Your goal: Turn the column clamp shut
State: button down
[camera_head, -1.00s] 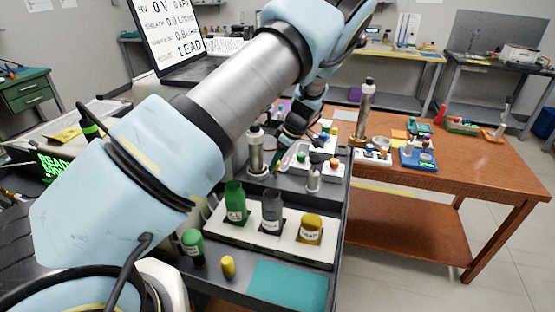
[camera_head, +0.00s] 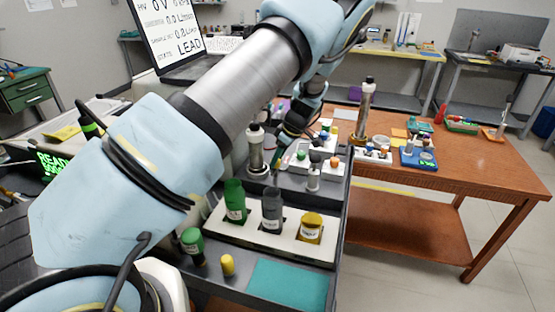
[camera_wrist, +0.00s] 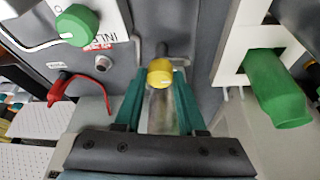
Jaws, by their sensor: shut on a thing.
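My gripper (camera_wrist: 160,105) has its teal fingers around a grey piece with a yellow round end (camera_wrist: 160,73). This piece may be the clamp's handle; I cannot tell for sure. A grey bar shows just behind the yellow end. In the head view my gripper (camera_head: 291,130) is small and partly hidden by my arm. It is just right of an upright metal column (camera_head: 256,150) with a dark top on the dark bench. How far the clamp is turned cannot be told.
A green knob (camera_wrist: 76,25) and a red hooked part (camera_wrist: 78,92) lie left of my gripper in the wrist view. A green vial (camera_wrist: 275,90) is at the right. In the head view a white rack (camera_head: 270,238) holds several vials. A wooden table (camera_head: 450,180) stands at the right.

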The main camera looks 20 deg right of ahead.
jog(key=m+h+b, duration=0.1)
jog(key=m+b, duration=0.1)
jog(key=shift+f+m+b, duration=0.2)
jog(key=shift+m+b, duration=0.2)
jog(key=m+b, duration=0.1)
jog(key=m+h+b, duration=0.1)
jog(key=m+b, duration=0.1)
jog(key=m+t+h+b, duration=0.1)
jog(key=m, duration=0.1)
jog(key=shift+a+b, duration=0.25)
jog(key=shift+b, duration=0.05)
jog(key=m+b, duration=0.1)
jog(key=m, duration=0.1)
jog(key=m+h+b, duration=0.1)
jog(key=m, duration=0.1)
jog(key=shift+a+r+m+h+b, duration=0.15)
jog(key=shift+m+h+b, duration=0.15)
jog(key=shift+m, duration=0.1)
jog(key=shift+m+g+h+b, duration=0.35)
jog(key=shift+m+g+h, duration=0.25)
jog(key=shift+m, duration=1.1)
jog(key=c, duration=0.5)
grip_release()
jog(key=shift+r, duration=0.1)
jog(key=b+v, duration=0.2)
jog(key=v, duration=0.8)
jog(key=shift+r, duration=0.35)
